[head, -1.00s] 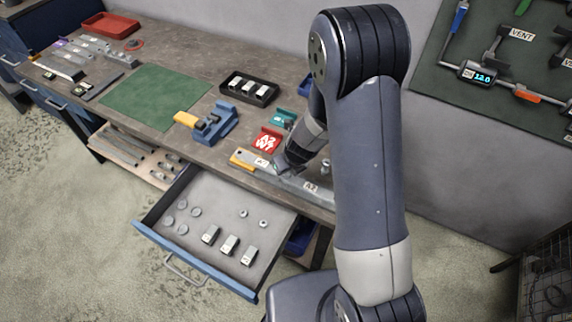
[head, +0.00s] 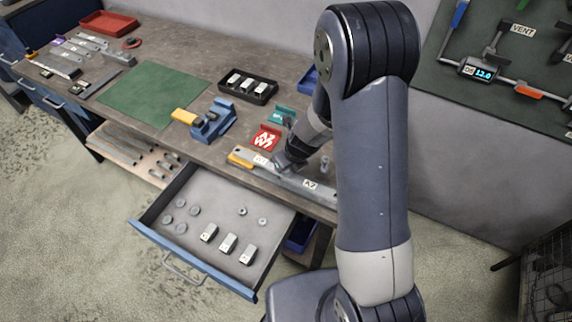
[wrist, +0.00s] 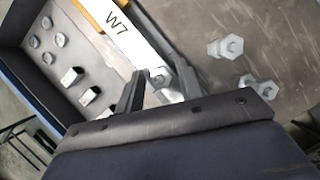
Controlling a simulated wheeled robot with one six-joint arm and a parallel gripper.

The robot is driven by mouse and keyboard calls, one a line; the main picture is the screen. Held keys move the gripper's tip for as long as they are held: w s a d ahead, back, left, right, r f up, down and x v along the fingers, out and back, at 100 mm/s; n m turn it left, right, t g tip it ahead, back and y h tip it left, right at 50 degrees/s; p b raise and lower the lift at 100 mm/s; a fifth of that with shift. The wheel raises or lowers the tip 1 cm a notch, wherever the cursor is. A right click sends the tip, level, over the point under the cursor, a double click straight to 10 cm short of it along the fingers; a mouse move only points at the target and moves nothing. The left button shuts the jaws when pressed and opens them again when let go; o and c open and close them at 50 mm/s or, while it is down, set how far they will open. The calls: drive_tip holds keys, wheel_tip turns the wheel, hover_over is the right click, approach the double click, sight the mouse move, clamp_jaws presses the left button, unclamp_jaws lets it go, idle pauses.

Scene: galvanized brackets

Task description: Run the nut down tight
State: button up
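A pale steel bracket labelled W7 (wrist: 118,22) lies under my gripper in the wrist view. A small hex nut (wrist: 158,76) sits at its near end, between my fingers. My gripper (wrist: 158,68) has one finger on each side of the nut, with what looks like a small gap; contact is unclear. In the head view my gripper (head: 284,164) is low at the bench's front edge, and the nut is hidden there. A grey bar labelled A7 (head: 309,184) lies just right of it.
An open drawer (head: 190,187) with small round parts and labelled blocks juts out below the bench. Loose hex hardware (wrist: 230,47) lies right of my fingers. A red A2 W7 block (head: 267,138), a blue fixture (head: 213,122) and a black tray (head: 248,87) stand behind. The green mat (head: 152,95) is clear.

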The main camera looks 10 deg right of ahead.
drive_tip(key=n+b, duration=0.2)
drive_tip(key=n+g+y+b, duration=0.1)
drive_tip(key=n+b, duration=0.1)
drive_tip(key=n, duration=0.1)
drive_tip(key=shift+f+g+y, duration=0.1)
drive_tip(key=shift+g+y, duration=0.2)
drive_tip(key=n+g, duration=0.1)
drive_tip(key=n, duration=0.2)
drive_tip(key=shift+b, duration=0.3)
drive_tip(key=n, duration=0.2)
drive_tip(key=n+g, duration=0.1)
drive_tip(key=n, duration=0.1)
drive_tip(key=shift+g+y, duration=0.3)
drive_tip(key=n+g, duration=0.1)
drive_tip(key=n, duration=0.4)
drive_tip(key=shift+g+p, duration=0.3)
drive_tip(key=shift+g, duration=0.1)
drive_tip(key=n+h, duration=0.1)
drive_tip(key=n, duration=0.2)
drive_tip(key=n+g+h, duration=0.1)
drive_tip(key=n, duration=0.2)
drive_tip(key=shift+g, duration=0.3)
drive_tip(key=shift+c, duration=0.6)
clamp_jaws()
